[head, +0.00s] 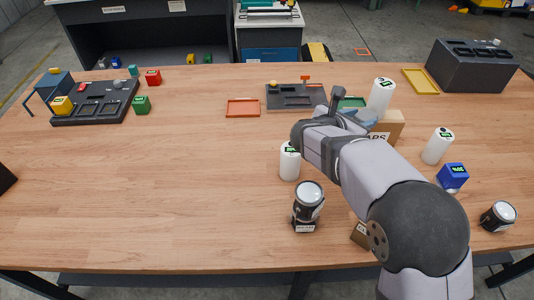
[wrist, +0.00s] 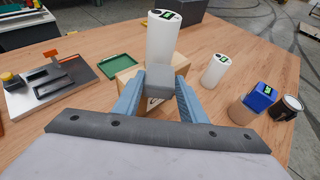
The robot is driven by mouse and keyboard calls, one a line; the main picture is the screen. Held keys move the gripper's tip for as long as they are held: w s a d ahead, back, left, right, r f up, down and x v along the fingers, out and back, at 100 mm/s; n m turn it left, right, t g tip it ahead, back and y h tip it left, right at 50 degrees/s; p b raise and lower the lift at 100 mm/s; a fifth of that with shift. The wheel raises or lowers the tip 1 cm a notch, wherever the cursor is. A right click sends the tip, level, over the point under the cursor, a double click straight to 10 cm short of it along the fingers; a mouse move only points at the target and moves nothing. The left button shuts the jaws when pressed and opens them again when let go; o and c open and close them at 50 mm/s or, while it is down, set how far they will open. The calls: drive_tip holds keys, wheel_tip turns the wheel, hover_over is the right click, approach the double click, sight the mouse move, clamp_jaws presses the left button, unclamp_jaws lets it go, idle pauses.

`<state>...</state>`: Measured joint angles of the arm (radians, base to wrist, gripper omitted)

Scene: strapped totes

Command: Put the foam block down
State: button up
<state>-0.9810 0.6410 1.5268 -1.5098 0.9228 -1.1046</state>
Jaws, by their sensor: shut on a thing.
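The foam block (wrist: 160,80) is a small grey block between the blue fingers of my gripper (wrist: 159,90) in the wrist view. My gripper is shut on it. In the head view my gripper (head: 362,117) is at the cardboard box marked CAPS (head: 394,130), and my arm hides much of it. I cannot make out the block there. The box also shows behind the fingers in the wrist view (wrist: 126,74). I cannot tell whether the block touches the box or hangs above it.
A white cylinder (head: 381,97) stands at the box, on or behind it. Another cylinder (head: 437,146) and a blue-topped item (head: 452,177) stand to the right. A green tray (wrist: 120,67) and a grey fixture (wrist: 52,84) lie left of the box. The left-middle table is clear.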

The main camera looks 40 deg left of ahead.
drive_tip(key=s+a+f+n+g+y+b, duration=0.15)
drive_tip(key=s+a+n+y, duration=0.55)
drive_tip(key=a, duration=0.7)
drive_tip(key=n+g+y+b, duration=0.2)
drive_tip(key=n+g+y, duration=0.1)
hover_over(255, 157)
drive_tip(key=f, duration=0.2)
drive_tip(key=shift+t, duration=0.25)
drive_tip(key=shift+s+f+b, duration=0.1)
drive_tip(key=shift+f+b, duration=0.25)
drive_tip(key=shift+f, duration=4.55)
drive_tip(key=shift+f, duration=0.15)
drive_tip(key=o, duration=1)
drive_tip(key=shift+r, duration=0.2)
drive_tip(key=b+v, duration=0.2)
drive_tip(key=v, duration=1)
drive_tip(key=shift+d+f, duration=0.15)
